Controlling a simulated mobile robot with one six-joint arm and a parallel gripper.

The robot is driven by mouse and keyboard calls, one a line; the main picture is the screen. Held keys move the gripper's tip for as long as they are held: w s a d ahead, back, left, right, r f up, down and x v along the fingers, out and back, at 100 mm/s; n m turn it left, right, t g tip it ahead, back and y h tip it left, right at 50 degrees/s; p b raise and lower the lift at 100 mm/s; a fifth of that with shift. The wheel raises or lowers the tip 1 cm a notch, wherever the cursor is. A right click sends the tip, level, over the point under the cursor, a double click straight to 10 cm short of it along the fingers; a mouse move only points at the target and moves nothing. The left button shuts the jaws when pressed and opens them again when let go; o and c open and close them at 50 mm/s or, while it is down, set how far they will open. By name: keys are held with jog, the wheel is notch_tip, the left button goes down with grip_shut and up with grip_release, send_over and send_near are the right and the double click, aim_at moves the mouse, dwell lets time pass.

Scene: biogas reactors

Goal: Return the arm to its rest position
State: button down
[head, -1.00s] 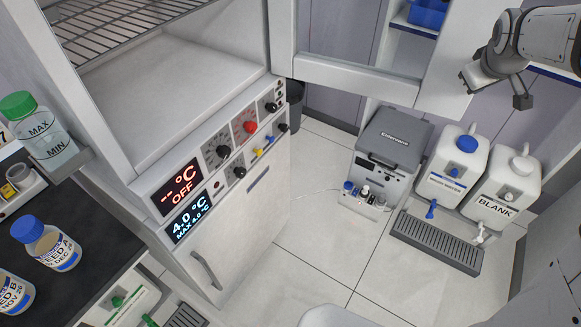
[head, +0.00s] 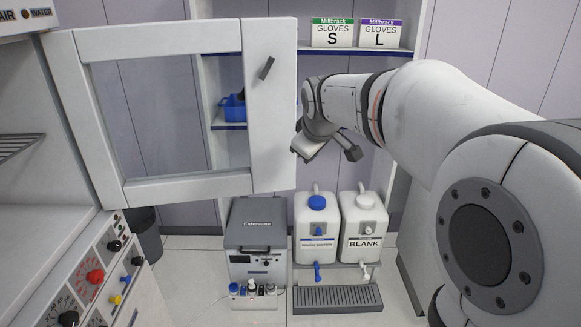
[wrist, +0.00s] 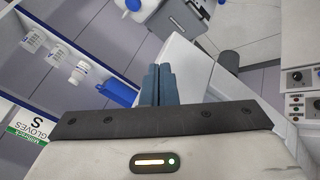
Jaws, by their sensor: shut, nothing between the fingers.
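My gripper (head: 305,149) hangs in front of the shelf unit in the head view, just right of the open cabinet door's edge. My arm reaches in from the right side, bent, with the wrist tilted downward. In the wrist view my gripper's two dark blue fingers (wrist: 158,75) lie side by side, closed, with nothing between them. In the head view the fingertips are small and hard to make out.
The open cabinet door (head: 270,110) stands close left of my gripper. Below are a grey Eldervane device (head: 256,226), a blue-capped white canister (head: 317,228) and a BLANK canister (head: 363,224). Glove boxes (head: 333,32) sit on the upper shelf, a blue bin (head: 233,108) lower.

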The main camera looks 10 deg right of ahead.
notch_tip(320, 180, up, 3)
jog(key=s+d, duration=0.2)
jog(key=s+f+m+g, duration=0.1)
jog(key=s+f+m, duration=0.1)
jog(key=s+f, duration=0.3)
jog(key=s+f+m+g+p, duration=0.1)
jog(key=s+f, duration=0.4)
jog(key=s, duration=0.7)
jog(key=s+a+f+m+g, duration=0.1)
jog(key=s+f+m+g, duration=0.1)
jog(key=s+f+m, duration=0.3)
jog(key=s, duration=0.3)
jog(key=shift+s+f+g+y+p, duration=0.15)
jog(key=shift+g+y+p, duration=0.15)
jog(key=shift+g, duration=0.1)
